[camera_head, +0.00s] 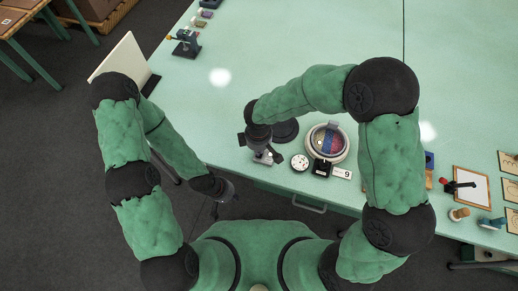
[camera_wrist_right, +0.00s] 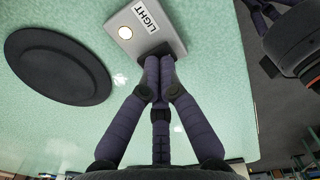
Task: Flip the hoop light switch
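The light switch is a grey box with a white LIGHT label and a pale round disc (camera_wrist_right: 148,28), at the top middle of the right wrist view. My right gripper (camera_wrist_right: 157,62) has its purple fingers together, their tips at the box's near edge beside a dark part; I cannot tell whether they touch. In the head view my right gripper (camera_head: 267,157) is over the table's near edge and mostly hides the box.
A black disc (camera_wrist_right: 58,66) lies left of the switch box. A white round dial (camera_head: 300,162) and a card reading 9 (camera_head: 342,173) sit near the hoop. Small tools and a framed sheet (camera_head: 471,187) lie at the right. The table's middle is clear.

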